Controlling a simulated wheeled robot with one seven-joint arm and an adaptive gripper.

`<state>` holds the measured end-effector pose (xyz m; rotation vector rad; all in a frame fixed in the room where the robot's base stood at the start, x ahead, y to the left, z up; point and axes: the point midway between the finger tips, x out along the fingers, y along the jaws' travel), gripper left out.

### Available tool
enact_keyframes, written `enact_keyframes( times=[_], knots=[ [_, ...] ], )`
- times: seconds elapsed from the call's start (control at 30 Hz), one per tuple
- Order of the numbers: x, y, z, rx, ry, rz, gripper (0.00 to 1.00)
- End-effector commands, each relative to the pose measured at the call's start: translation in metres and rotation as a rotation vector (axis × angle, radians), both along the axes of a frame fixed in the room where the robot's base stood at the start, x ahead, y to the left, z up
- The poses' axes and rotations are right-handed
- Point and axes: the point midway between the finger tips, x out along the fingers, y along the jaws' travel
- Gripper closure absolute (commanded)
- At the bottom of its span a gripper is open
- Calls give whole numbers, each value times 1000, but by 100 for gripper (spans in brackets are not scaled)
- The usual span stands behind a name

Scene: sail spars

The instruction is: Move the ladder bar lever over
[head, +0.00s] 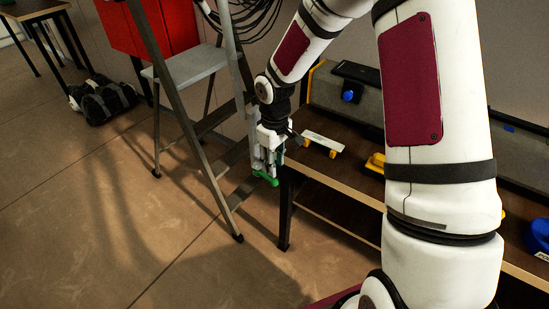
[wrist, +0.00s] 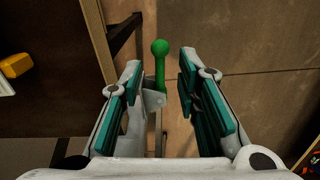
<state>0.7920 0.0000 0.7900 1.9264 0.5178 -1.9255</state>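The ladder bar lever, a green rod with a round knob (wrist: 160,50), shows in the wrist view. It comes from a small grey metal bracket (wrist: 154,99). My gripper (wrist: 158,78) is open, with one teal-padded finger on each side of the lever. Gaps show between the lever and both pads. In the head view, my gripper (head: 266,158) points down beside the stepladder (head: 184,110), near the workbench corner. Green parts (head: 266,179) show at its lower end; the bracket is mostly hidden there.
The dark workbench (head: 345,176) stands right of my gripper, with a white piece with yellow ends (head: 323,143) on top. A red cabinet (head: 125,32) stands behind the ladder. The floor at left is mostly clear, apart from a black wheeled object (head: 103,99).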

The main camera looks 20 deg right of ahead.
Motion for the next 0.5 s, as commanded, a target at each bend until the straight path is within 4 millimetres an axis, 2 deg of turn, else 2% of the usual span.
enact_keyframes(
  times=[0.5],
  knots=[
    [1, 0, -63, -1, 1, 0, 70]
  ],
)
